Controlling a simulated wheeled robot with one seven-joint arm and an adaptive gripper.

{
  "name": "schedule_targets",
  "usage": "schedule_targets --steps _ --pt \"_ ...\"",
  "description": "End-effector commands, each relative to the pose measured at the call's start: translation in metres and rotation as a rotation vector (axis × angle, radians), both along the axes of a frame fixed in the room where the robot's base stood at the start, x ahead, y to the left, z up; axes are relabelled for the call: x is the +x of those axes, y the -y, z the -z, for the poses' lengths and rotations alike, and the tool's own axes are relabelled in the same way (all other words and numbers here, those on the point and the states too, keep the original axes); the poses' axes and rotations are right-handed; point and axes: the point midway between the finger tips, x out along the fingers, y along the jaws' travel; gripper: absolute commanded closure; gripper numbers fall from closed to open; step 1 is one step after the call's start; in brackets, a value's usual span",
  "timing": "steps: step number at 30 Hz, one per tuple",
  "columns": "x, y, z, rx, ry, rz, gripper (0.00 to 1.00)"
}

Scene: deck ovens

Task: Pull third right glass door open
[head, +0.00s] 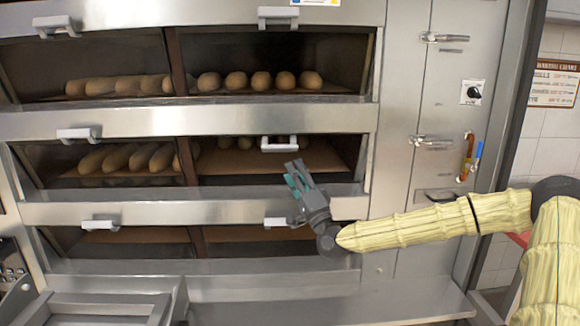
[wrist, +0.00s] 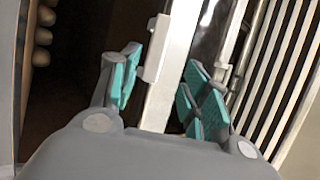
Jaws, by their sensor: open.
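The right glass door (head: 235,187) of the middle visible deck has a pale handle (head: 279,143). That handle sits lower than its row would suggest, so the door looks tipped partly open; how far I cannot tell. My gripper (head: 297,174) is open just below and right of this handle, its fingers pointing up and left. In the wrist view the open teal fingers of my gripper (wrist: 163,65) stand on either side of a pale bar with a handle block (wrist: 156,48). Contact with it is not clear. Which door counts as third cannot be told from these views.
Other pale handles mark the upper right door (head: 278,17), lower right door (head: 278,222) and left doors. Buns (head: 236,81) lie inside the upper decks. A steel ledge (head: 330,306) runs below the oven. A latched steel panel (head: 425,90) stands at right.

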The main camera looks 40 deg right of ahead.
Motion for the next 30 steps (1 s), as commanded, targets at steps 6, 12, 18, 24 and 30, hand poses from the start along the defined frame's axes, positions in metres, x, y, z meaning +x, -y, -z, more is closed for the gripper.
schedule_targets --steps 6,12,18,24,30 --pt "-0.006 -0.001 0.004 0.001 0.0 -0.001 0.54" --pt "-0.006 -0.001 0.004 0.001 0.0 -0.001 0.54" --pt "-0.006 -0.001 0.004 0.001 0.0 -0.001 0.54" --pt "-0.004 -0.006 0.008 -0.007 -0.016 -0.005 0.54" --pt "0.009 -0.043 0.045 -0.071 -0.151 -0.041 0.54"
